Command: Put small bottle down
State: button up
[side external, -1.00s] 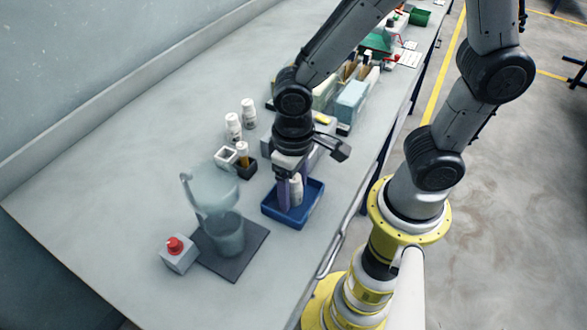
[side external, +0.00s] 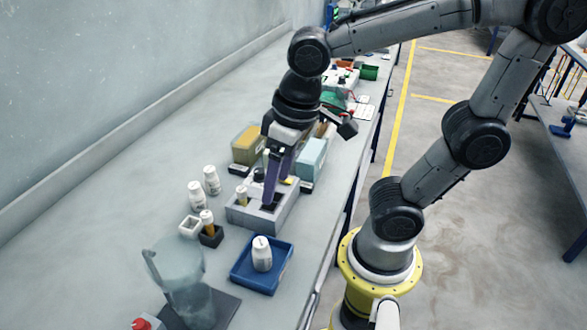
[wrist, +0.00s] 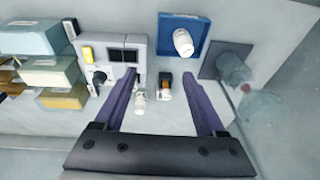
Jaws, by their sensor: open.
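The small white bottle (side external: 262,254) stands upright inside the blue tray (side external: 279,277) near the front of the bench. The bottle (wrist: 183,42) and the blue tray (wrist: 204,27) also show at the top of the wrist view. My gripper (side external: 270,203) is open and empty. It is apart from the bottle, over or beside the grey block with slots (side external: 244,215). In the wrist view my gripper's (wrist: 160,74) two purple fingers are spread wide with nothing held between them.
Two white bottles (side external: 204,189) stand left of the grey block. An amber bottle (side external: 207,222) sits in a small black holder beside a white holder (side external: 189,227). A clear pitcher (side external: 178,272) and red-button box (side external: 143,323) are at front. Boxes (side external: 311,158) stand behind the gripper.

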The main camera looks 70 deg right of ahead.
jog(key=s+d+r+t, duration=0.1)
jog(key=s+d+t, duration=0.2)
jog(key=d, duration=0.2)
jog(key=shift+s+d+r+h, duration=0.2)
jog(key=shift+s+r+h, duration=0.1)
jog(key=shift+r, duration=0.05)
